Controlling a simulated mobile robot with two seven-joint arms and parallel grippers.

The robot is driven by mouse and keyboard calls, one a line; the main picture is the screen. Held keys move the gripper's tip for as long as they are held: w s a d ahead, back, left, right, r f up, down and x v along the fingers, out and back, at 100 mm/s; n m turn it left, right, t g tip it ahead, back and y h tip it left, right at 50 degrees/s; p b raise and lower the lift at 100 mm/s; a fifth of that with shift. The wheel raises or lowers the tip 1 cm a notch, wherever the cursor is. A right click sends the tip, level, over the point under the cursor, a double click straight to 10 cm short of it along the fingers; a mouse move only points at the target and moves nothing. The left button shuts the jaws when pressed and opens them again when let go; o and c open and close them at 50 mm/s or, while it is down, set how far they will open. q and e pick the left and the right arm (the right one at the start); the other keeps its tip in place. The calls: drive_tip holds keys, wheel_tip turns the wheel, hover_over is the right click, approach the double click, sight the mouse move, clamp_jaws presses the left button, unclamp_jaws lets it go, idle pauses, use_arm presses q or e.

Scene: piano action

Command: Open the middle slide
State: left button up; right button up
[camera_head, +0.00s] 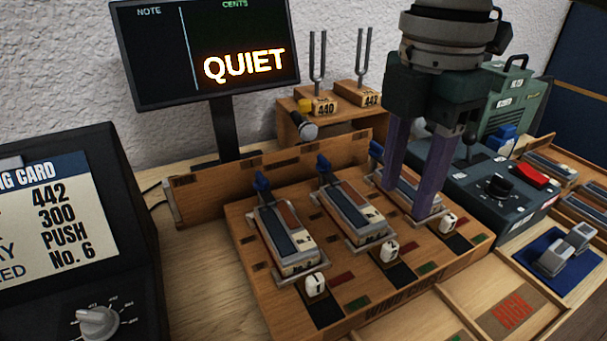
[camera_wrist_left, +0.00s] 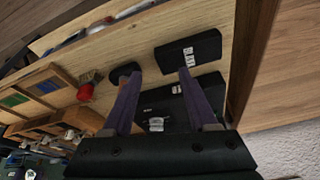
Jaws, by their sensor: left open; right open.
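Three slide units sit in a row on a wooden rack (camera_head: 262,290) in the head view, each with a blue lever behind and a white knob in front. The middle unit (camera_head: 350,214) stands between the left unit (camera_head: 282,238) and the right unit (camera_head: 425,188). The middle white knob (camera_head: 389,251) is in front of its unit. My right gripper (camera_head: 409,203) is open, its purple fingers pointing down over the right unit and hiding part of it. I cannot tell whether they touch it. My left gripper (camera_wrist_left: 157,74) is open with nothing between its fingers, seen only in the left wrist view.
A monitor (camera_head: 205,50) reading QUIET stands behind the rack, beside tuning forks on a wooden block (camera_head: 290,124). A card box (camera_head: 95,215) stands at the left. A dark green control box (camera_head: 520,205) is at the right. Black labelled blocks (camera_wrist_left: 190,52) lie below my left gripper.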

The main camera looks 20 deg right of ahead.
sight(392, 245)
wheel_tip(392, 245, down, 8)
drive_tip(key=shift+f+b, duration=0.25)
drive_tip(key=shift+b, duration=0.3)
clamp_jaws()
drive_tip(key=shift+s, duration=0.1)
idle(1.1)
